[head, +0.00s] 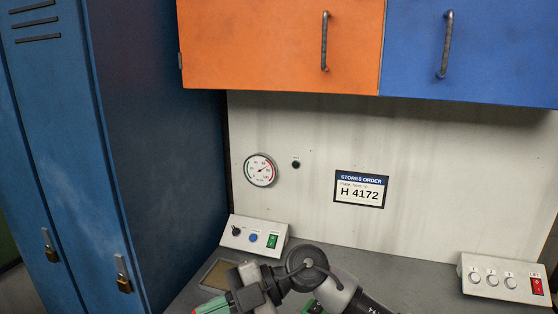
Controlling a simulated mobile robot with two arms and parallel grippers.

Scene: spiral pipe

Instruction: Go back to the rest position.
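A grey and black arm of mine shows at the bottom middle of the head view, bent at a round dark joint. Green parts show beside it at the bottom edge. I cannot tell which arm this is. No gripper fingers can be made out, and no held object shows. The lower part of the arm is cut off by the bottom edge of the picture.
A grey worktop (370,264) runs below a pale panel with a gauge (260,170) and a sign (360,189). Control boxes stand at left (254,235) and right (504,279). Orange (270,45) and blue (490,50) cabinets hang above. Blue lockers (60,150) stand left.

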